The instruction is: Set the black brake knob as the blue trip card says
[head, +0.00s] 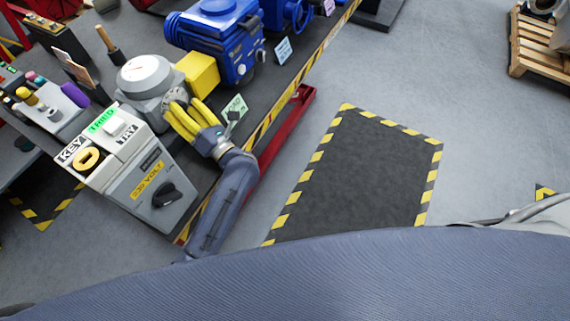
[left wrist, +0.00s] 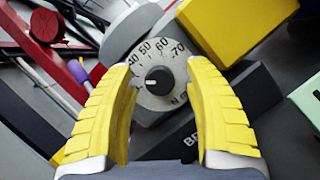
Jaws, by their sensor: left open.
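The black brake knob (left wrist: 158,80) sits at the centre of a grey dial (left wrist: 165,62) marked 40, 50, 60 and 70. A small white mark shows on the knob's left side. The knob lies between the fingers of my left gripper (left wrist: 163,75), which is open; no finger visibly touches it. In the head view my left gripper (head: 184,112) reaches the front of the grey actuator housing (head: 146,84) and mostly hides the knob. The blue trip card (head: 283,51) stands beside the blue actuator; its writing is too small to read. My right gripper is out of view.
A grey switch box (head: 138,172) with a black rotary handle stands left of my left arm. A yellow block (head: 198,72), a green card (head: 236,107) and a blue actuator (head: 215,35) are close by. The striped bench edge runs beside my arm.

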